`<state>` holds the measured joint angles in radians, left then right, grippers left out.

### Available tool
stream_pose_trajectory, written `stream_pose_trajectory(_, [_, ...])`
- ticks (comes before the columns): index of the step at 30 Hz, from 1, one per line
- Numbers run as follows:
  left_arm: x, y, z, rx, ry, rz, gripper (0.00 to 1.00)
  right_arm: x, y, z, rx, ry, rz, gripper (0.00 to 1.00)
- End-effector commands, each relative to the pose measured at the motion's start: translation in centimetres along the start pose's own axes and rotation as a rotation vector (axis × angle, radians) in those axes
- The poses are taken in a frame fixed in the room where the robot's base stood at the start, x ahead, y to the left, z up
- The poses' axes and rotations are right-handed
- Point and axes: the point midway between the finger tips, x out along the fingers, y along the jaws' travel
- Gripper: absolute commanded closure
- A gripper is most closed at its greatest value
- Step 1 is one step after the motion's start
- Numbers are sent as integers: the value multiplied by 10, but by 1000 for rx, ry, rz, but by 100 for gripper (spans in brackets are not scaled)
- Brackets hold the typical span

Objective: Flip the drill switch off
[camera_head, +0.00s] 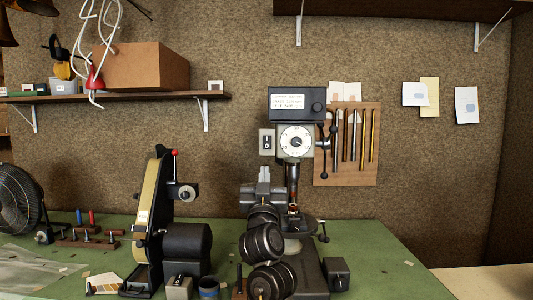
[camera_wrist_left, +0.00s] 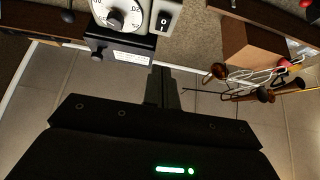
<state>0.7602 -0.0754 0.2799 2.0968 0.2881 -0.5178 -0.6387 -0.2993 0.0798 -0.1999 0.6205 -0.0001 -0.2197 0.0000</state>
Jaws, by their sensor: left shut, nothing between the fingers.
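The drill press (camera_head: 295,108) stands at the back middle of the green bench, with a round white dial (camera_head: 296,141) on its head. The drill switch (camera_head: 267,141) is a small grey box with a black rocker, just left of the dial. It also shows in the left wrist view (camera_wrist_left: 165,20), upside down, beside the dial. Which way the rocker is tipped is too small to tell. My left gripper (camera_head: 264,172) points up below the switch. In the left wrist view its fingers (camera_wrist_left: 162,72) are together and empty, apart from the switch. My right gripper is not in view.
A belt grinder (camera_head: 150,225) with a red-knobbed lever stands left of my arm. A fan (camera_head: 17,200) is at the far left. A tool board (camera_head: 347,170) hangs right of the drill. A wall shelf (camera_head: 120,97) holds a cardboard box (camera_head: 143,66). The bench's right side is fairly clear.

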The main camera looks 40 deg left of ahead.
Motion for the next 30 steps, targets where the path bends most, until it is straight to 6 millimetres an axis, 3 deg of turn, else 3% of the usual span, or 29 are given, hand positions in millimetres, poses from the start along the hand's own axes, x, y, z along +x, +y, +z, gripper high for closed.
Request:
stream_pose_trajectory(8, [24,0,-2,2,-2,1,100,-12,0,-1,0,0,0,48])
stream_pose_trajectory(20, [106,1,-3,0,-2,2,100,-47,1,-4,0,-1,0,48])
stream_pose_trajectory(30, [128,1,26,1,-2,1,100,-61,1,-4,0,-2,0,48])
